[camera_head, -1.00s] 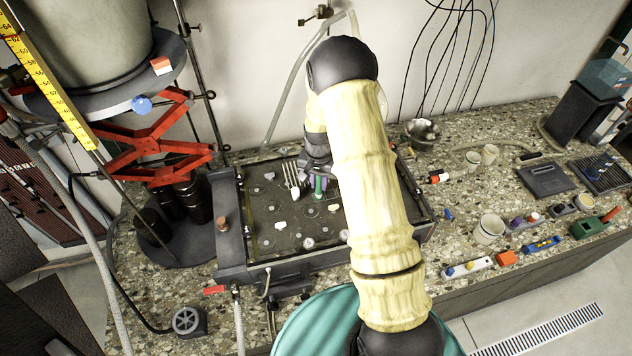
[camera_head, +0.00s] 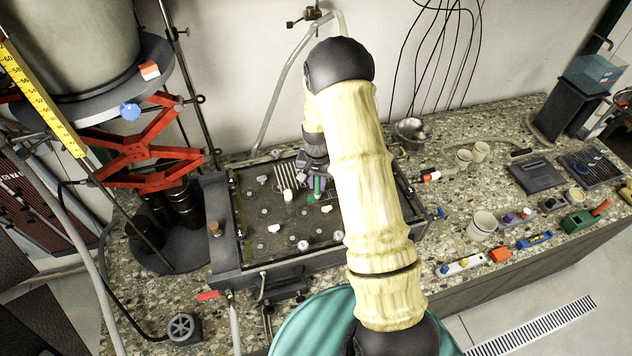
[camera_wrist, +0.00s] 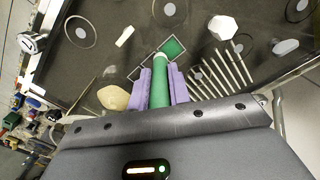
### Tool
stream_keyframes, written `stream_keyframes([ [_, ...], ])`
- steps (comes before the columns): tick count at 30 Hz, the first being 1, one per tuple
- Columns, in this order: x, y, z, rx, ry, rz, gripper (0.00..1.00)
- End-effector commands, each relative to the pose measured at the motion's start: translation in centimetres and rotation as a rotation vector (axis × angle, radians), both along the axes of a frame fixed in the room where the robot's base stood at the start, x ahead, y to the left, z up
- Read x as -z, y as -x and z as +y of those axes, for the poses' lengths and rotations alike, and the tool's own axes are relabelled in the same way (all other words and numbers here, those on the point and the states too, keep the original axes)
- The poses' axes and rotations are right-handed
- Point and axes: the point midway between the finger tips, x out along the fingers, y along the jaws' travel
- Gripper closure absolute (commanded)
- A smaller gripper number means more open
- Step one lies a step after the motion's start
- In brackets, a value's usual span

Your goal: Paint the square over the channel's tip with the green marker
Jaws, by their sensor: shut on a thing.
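The green marker (camera_wrist: 160,85) is held between the purple fingers of my gripper (camera_wrist: 162,88); its far end points into the tank. It also shows in the head view (camera_head: 317,187), low over the dark tank surface. A row of small outlined squares lies just beyond the fingers in the wrist view. One square (camera_wrist: 173,47) is filled green, right of the marker's end; another (camera_wrist: 152,60) lies partly behind the marker, and a third (camera_wrist: 134,73) is dark. I cannot tell whether the tip touches the surface. No channel is clearly recognizable.
Pale parallel rods (camera_wrist: 220,75) stand close right of my gripper. A white knob (camera_wrist: 222,27), a tan stone (camera_wrist: 113,97) and several ringed discs (camera_wrist: 168,9) lie around. The tank's rim (camera_head: 240,277) encloses the surface. Cups and tools occupy the right counter.

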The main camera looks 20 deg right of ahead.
Motion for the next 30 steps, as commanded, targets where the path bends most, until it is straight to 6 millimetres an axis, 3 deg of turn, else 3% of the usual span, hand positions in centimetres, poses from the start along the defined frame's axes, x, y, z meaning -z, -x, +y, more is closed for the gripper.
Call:
stream_keyframes([
  [30,0.0,0.0,2.0,-0.001,-0.001,0.001,1.00],
])
